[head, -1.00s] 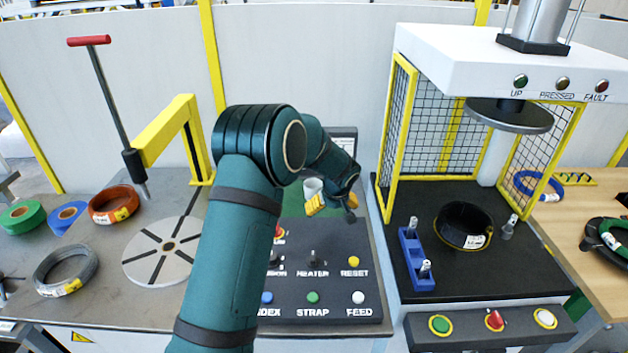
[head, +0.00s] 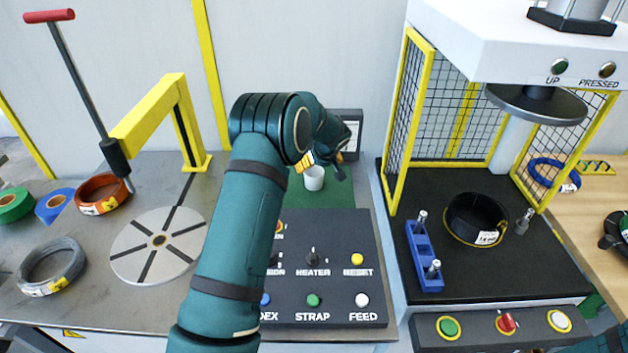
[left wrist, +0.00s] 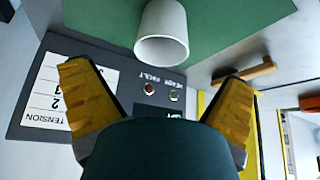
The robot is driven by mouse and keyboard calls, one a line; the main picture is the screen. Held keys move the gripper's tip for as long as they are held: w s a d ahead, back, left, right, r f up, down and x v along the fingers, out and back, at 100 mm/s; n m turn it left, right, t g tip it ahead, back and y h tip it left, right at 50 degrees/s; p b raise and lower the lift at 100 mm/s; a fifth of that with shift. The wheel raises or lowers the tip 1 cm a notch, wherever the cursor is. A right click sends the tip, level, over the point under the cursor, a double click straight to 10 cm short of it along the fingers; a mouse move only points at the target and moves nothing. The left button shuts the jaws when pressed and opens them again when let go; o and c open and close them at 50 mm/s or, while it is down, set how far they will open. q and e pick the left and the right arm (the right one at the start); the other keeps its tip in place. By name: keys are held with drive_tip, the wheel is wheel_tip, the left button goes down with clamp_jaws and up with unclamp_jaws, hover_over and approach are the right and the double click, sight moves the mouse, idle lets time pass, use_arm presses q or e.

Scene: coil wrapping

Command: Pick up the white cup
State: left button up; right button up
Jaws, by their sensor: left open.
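The white cup (head: 314,178) stands upright on the green mat (head: 330,196) behind the control panel in the head view. In the left wrist view the cup (left wrist: 162,34) shows at the top centre, with its open rim towards the camera. My right gripper is not in view.
The control panel (head: 335,240) with knobs and buttons lies in front of the mat. A small display (head: 349,128) stands behind it. The caged press (head: 470,150) with a black coil (head: 475,218) is at right. A turntable (head: 158,243) and several coils are at left.

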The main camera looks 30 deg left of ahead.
sight(314, 172)
use_arm(q)
drive_tip(key=shift+x, duration=2.95)
drive_tip(key=shift+s, duration=0.1)
drive_tip(key=shift+c, duration=0.3)
drive_tip(key=c, duration=1.1)
